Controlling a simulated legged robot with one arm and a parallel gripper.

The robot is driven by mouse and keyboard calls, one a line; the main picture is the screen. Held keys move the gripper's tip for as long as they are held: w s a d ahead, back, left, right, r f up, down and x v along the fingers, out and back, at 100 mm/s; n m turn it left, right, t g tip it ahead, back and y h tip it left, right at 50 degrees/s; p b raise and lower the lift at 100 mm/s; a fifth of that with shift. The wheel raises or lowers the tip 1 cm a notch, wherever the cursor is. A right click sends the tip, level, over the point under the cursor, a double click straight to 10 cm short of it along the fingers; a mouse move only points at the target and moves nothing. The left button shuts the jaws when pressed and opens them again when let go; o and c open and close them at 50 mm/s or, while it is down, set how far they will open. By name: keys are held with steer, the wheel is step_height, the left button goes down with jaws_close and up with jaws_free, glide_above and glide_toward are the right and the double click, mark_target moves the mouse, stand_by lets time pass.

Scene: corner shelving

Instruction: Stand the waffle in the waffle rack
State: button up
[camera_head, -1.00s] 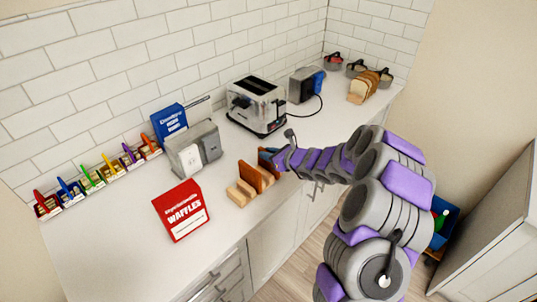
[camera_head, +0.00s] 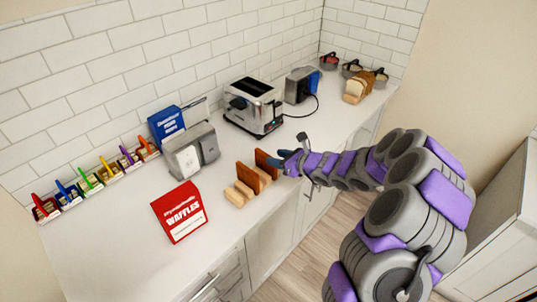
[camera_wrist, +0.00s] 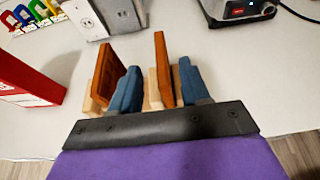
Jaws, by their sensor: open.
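The waffle rack (camera_head: 238,194) is light wood with upright slats and stands near the counter's front edge. Two brown waffles stand upright in it: a left one (camera_head: 247,177) and a right one (camera_head: 264,161). Both also show in the wrist view, the left waffle (camera_wrist: 108,76) and the right waffle (camera_wrist: 162,68). My gripper (camera_wrist: 159,68) has blue fingers, which are apart. The right waffle stands between them with gaps on both sides. The left finger is between the two waffles. In the head view my gripper (camera_head: 282,158) is at the rack's right end.
A red waffle box (camera_head: 181,212) stands left of the rack, and a grey appliance (camera_head: 191,152) behind it. A chrome toaster (camera_head: 253,105) stands farther back. Sliced bread (camera_head: 365,87) and bowls are at the far right.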

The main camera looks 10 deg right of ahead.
steer(key=v, duration=0.4)
steer(key=s+a+r+n+g+y, duration=0.4)
steer(key=s+a+r+n, duration=0.55)
steer(key=a, duration=0.35)
steer(key=s+a+r+n+g+h, duration=0.1)
steer(key=s+a+n+g, duration=0.25)
steer(key=s, duration=0.25)
steer(key=s+a+r+n+g, duration=0.1)
steer(key=s+a+n+g, duration=0.15)
steer(key=s+n, duration=0.3)
steer(key=s+d+n+g+h, duration=0.2)
steer(key=s+n+h, duration=0.3)
steer(key=s, duration=0.8)
steer(key=s+d+f+n+h, duration=0.1)
steer(key=s+d+n+h, duration=0.4)
steer(key=s+d, duration=0.5)
steer(key=shift+s+d+g+h+p, duration=0.3)
steer(key=shift+d+g+p, duration=0.1)
steer(key=shift+d, duration=0.25)
steer(key=shift+f+n, duration=0.15)
steer(key=shift+n, duration=0.1)
